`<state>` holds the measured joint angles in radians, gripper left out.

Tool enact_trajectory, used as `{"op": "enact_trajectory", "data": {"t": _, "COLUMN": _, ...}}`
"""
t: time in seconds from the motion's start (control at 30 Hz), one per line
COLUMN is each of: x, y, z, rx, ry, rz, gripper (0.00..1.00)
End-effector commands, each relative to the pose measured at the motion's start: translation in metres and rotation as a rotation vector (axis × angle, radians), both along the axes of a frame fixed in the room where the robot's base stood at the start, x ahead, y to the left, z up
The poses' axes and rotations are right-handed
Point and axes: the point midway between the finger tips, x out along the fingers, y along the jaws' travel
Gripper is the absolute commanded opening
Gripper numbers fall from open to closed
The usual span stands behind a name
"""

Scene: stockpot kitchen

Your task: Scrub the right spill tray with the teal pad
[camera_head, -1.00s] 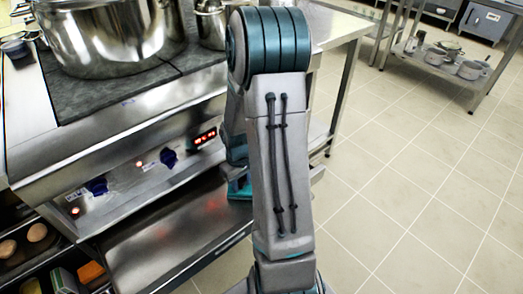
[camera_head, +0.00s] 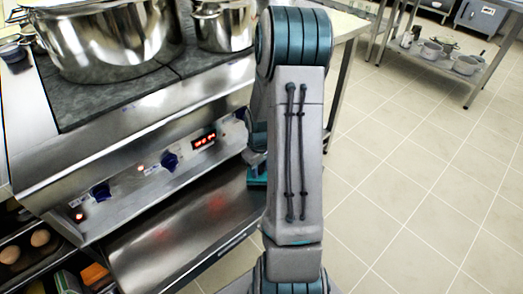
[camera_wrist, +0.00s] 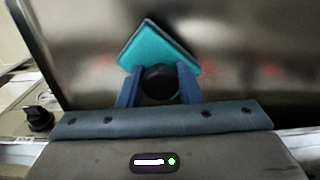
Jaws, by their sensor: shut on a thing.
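The teal pad (camera_wrist: 158,45) has a round black knob (camera_wrist: 160,82). My gripper (camera_wrist: 159,88) is shut on this knob, with a blue finger at each side. In the head view the pad (camera_head: 257,178) shows as a small teal piece at the right end of the metal spill tray (camera_head: 165,238), partly hidden behind my arm. The tray is a shiny sheet below the stove's control panel. Its surface (camera_wrist: 235,50) lies behind the pad in the wrist view. I cannot tell whether the pad touches it. My gripper is hidden by my arm in the head view.
The stove's control panel (camera_head: 150,180) with knobs and a red display (camera_head: 204,139) stands above the tray. A large pot (camera_head: 105,40) and a smaller pot (camera_head: 223,27) are on the stove. A shelf with eggs (camera_head: 40,238) is at lower left. Open floor (camera_head: 420,190) lies right.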

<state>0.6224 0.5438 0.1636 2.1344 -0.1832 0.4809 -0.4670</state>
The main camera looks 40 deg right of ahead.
Motion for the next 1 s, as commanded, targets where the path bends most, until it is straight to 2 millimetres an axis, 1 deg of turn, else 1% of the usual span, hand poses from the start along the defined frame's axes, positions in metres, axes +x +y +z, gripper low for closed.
{"op": "enact_trajectory", "data": {"t": 0.03, "x": 0.001, "y": 0.000, "z": 0.014, "rx": -0.002, "ry": -0.004, "rz": 0.000, "gripper": 0.10}}
{"op": "enact_trajectory", "data": {"t": 0.6, "x": 0.003, "y": 0.005, "z": 0.064, "rx": -0.002, "ry": -0.004, "rz": 0.012, "gripper": 0.10}}
{"op": "enact_trajectory", "data": {"t": 0.73, "x": 0.004, "y": 0.005, "z": 0.069, "rx": -0.002, "ry": -0.003, "rz": 0.013, "gripper": 0.10}}
{"op": "enact_trajectory", "data": {"t": 1.0, "x": 0.004, "y": 0.006, "z": 0.068, "rx": -0.002, "ry": -0.004, "rz": 0.014, "gripper": 0.10}}
